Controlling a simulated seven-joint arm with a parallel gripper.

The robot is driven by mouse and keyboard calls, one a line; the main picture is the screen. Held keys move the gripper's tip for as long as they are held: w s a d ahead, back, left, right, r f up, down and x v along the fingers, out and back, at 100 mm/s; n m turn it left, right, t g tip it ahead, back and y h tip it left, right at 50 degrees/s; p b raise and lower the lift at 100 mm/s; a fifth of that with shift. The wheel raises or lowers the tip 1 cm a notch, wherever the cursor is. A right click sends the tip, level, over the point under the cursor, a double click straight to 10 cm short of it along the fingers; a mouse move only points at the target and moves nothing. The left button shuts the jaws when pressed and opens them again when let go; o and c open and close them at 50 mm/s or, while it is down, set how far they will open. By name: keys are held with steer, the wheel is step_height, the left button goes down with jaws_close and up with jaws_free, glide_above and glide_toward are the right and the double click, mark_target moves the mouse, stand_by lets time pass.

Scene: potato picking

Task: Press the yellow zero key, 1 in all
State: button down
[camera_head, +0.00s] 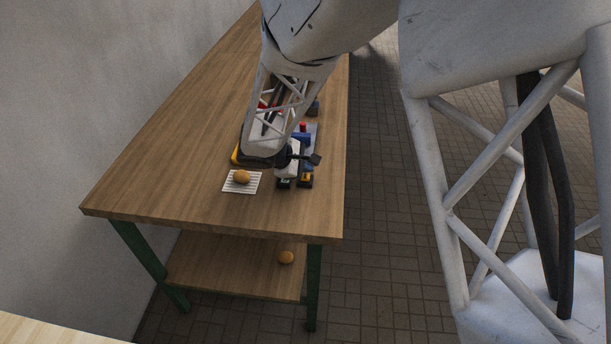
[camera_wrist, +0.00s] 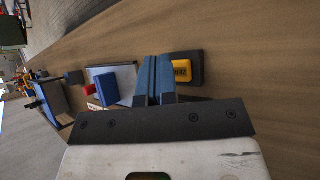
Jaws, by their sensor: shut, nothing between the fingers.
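The yellow zero key (camera_wrist: 182,70) sits on a dark base in the wrist view, with dark lettering on its face that is too small to read surely. In the head view a small yellow-topped dark block (camera_head: 306,180), which looks like the same key, stands near the table's right edge. My gripper (camera_wrist: 154,60) has its two blue fingers shut together and empty. In the wrist view the fingers are just left of the key. I cannot tell their height over it. In the head view my wrist hides part of this area.
A potato (camera_head: 242,177) lies on a white slatted rack (camera_head: 255,187) left of the key. Another potato (camera_head: 286,257) is on the lower shelf. A blue block (camera_wrist: 106,88) and a red knob (camera_wrist: 87,90) are near the fingers. The table's left side (camera_head: 180,130) is clear.

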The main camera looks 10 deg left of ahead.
mark_target(306, 177)
steer(key=shift+f, duration=0.85)
stand_by(1.9)
steer(key=shift+r, duration=0.85)
steer(key=shift+r, duration=0.15)
steer(key=shift+r, duration=2.35)
steer(key=shift+d+r, duration=0.1)
